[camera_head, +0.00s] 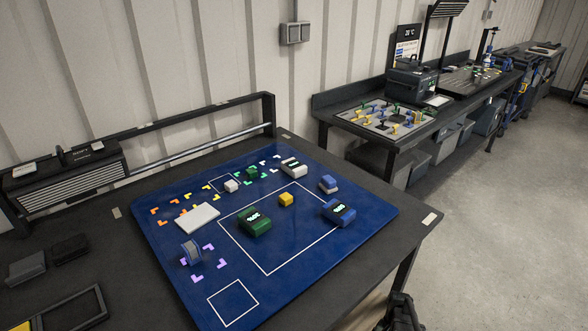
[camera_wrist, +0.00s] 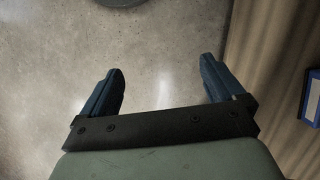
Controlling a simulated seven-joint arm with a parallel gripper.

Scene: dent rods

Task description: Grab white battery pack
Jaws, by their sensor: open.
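A white battery pack (camera_head: 293,167) with a dark lit label on top lies on the blue mat (camera_head: 370,200), near its far edge. A green battery pack (camera_head: 254,222) and a blue battery pack (camera_head: 338,212) lie nearer on the mat. My gripper (camera_wrist: 160,80) is open and empty in the wrist view, its two dark blue fingers wide apart above bare floor. It is away from the white battery pack, which does not show in the wrist view.
A white slab (camera_head: 197,216) lies at left. A grey rail (camera_head: 215,140) runs behind the mat. The floor (camera_head: 480,230) at right is clear.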

